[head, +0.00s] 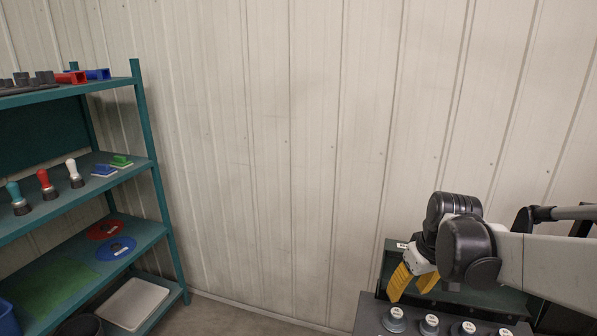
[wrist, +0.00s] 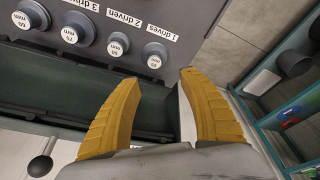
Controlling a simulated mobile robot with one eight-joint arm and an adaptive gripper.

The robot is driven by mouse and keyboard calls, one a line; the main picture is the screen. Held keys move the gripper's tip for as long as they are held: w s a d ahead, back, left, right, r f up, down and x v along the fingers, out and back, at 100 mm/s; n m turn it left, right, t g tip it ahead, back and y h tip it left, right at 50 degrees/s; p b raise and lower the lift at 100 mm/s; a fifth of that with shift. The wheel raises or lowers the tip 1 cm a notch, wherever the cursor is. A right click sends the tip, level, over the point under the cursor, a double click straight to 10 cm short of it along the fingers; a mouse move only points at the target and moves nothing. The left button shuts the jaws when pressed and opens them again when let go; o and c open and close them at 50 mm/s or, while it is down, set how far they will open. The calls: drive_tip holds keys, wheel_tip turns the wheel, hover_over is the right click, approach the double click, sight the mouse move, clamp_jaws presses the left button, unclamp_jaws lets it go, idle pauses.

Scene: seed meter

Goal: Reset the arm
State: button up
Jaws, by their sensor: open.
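My gripper (head: 414,284) has yellow fingers and hangs at the right of the head view, over the left part of a dark machine (head: 366,321). In the wrist view my gripper (wrist: 158,105) has its two fingers spread apart with nothing between them. My arm reaches in from the right edge. Several grey round knobs, one of them the knob (head: 394,320), stand in a row on the machine's panel.
A teal shelf rack (head: 160,190) stands at the left. It holds a red-handled tool (head: 46,184), a white-handled tool (head: 74,173), a green block (head: 122,161), a red disc (head: 106,229), a blue disc (head: 117,248) and a white tray (head: 133,304). The space before the wall is clear.

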drive_tip(key=s+a+r+m+t, duration=0.1)
drive_tip(key=s+a+r+t, duration=0.1)
drive_tip(key=s+a, duration=0.3)
drive_tip(key=s+a+r+m+t, duration=0.1)
drive_tip(key=s+a, duration=0.4)
drive_tip(key=s, duration=0.5)
drive_tip(key=shift+r+t, duration=0.6)
drive_tip(key=shift+a, duration=0.1)
